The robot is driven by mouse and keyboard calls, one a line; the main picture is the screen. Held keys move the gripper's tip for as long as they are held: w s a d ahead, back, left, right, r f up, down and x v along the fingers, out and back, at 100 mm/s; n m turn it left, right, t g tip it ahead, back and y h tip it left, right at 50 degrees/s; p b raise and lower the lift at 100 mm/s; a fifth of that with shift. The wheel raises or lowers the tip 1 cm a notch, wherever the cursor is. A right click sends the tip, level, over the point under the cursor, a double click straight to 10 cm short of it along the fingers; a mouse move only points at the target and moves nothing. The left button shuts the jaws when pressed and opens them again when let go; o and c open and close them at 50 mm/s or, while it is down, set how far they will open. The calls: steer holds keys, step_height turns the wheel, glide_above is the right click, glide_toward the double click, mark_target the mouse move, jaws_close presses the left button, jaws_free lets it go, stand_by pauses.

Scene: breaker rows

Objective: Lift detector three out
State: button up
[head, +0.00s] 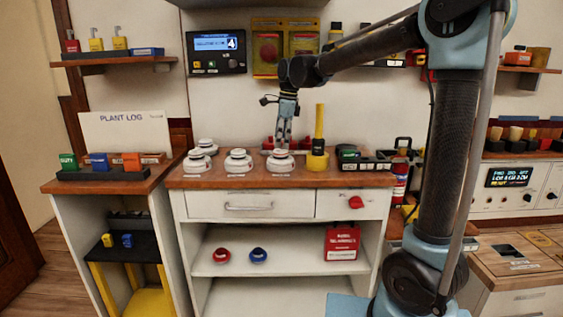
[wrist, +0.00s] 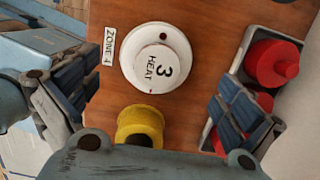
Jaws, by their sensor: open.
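Detector three is a round white disc marked "3 HEAT" (wrist: 155,68) in the wrist view, lying on the wooden bench top beside a "ZONE 4" label (wrist: 108,46). In the head view it appears to be the rightmost white detector (head: 280,161). My gripper (head: 283,142) hangs above it, pointing down. In the wrist view its fingers (wrist: 152,94) are spread wide and empty, one on each side of the detector in the picture, with no visible contact. Two more white detectors stand to the left, the middle one (head: 238,162) and the far left one (head: 201,153).
A yellow cylinder-based tool (head: 318,158) stands close on the right of detector three; its yellow part (wrist: 141,122) shows in the wrist view. A tray with red domed pieces (wrist: 268,65) lies behind. A black rack (head: 365,160) sits further right. The bench's front edge is near.

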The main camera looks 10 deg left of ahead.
mark_target(281, 150)
steer(key=shift+s+f, duration=0.1)
steer(key=shift+f, duration=2.1)
steer(key=c, duration=1.2)
